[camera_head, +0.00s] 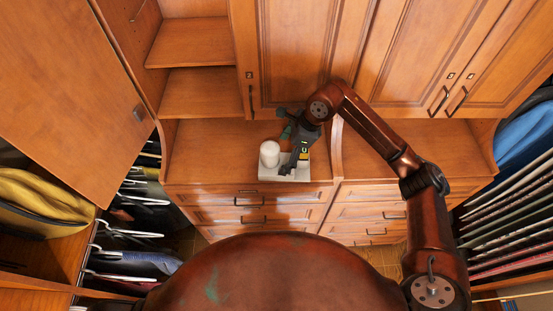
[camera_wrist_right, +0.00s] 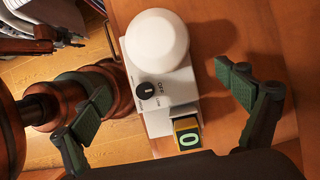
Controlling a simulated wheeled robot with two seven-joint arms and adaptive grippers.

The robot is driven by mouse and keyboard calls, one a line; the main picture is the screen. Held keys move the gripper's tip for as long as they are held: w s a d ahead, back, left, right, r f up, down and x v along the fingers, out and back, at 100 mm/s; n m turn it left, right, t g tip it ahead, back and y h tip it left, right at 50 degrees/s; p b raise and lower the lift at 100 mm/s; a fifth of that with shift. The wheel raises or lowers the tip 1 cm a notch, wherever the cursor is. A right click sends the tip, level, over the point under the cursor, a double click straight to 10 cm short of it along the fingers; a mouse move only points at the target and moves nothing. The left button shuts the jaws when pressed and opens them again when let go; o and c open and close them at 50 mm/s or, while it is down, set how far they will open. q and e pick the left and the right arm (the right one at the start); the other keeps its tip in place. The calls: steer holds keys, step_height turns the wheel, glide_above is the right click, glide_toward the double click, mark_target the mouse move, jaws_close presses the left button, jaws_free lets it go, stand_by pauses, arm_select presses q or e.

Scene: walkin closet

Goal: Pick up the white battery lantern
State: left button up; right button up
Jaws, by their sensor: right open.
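The white battery lantern (camera_head: 268,153) stands upright on the counter at the left end of a pale, flat slab (camera_head: 272,176). In the right wrist view, its round white top (camera_wrist_right: 157,42) is seen from above. Beside it is a white part with a black dial (camera_wrist_right: 149,90) marked OFF. My right gripper (camera_head: 287,155) is open, just right of the lantern in the head view. In the right wrist view, its green-padded fingers (camera_wrist_right: 168,100) are spread on either side of the white dial part, with nothing gripped. My left gripper is not in view.
Shelves (camera_head: 195,90) stand at left. Bare counter (camera_head: 215,150) lies left of the lantern.

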mark_target(278, 164)
steer(key=p+x, duration=0.2)
steer(key=x, duration=0.2)
steer(key=shift+s+d+f, duration=0.1)
steer(key=shift+s+f, duration=0.05)
steer(key=shift+f, duration=0.55)
steer(key=c, duration=1.6)
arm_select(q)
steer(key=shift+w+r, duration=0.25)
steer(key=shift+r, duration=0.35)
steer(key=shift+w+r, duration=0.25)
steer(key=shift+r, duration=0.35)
arm_select(e)
steer(key=shift+a+r, duration=0.1)
steer(key=shift+a, duration=0.1)
steer(key=shift+c, duration=0.5)
steer(key=shift+r, duration=0.15)
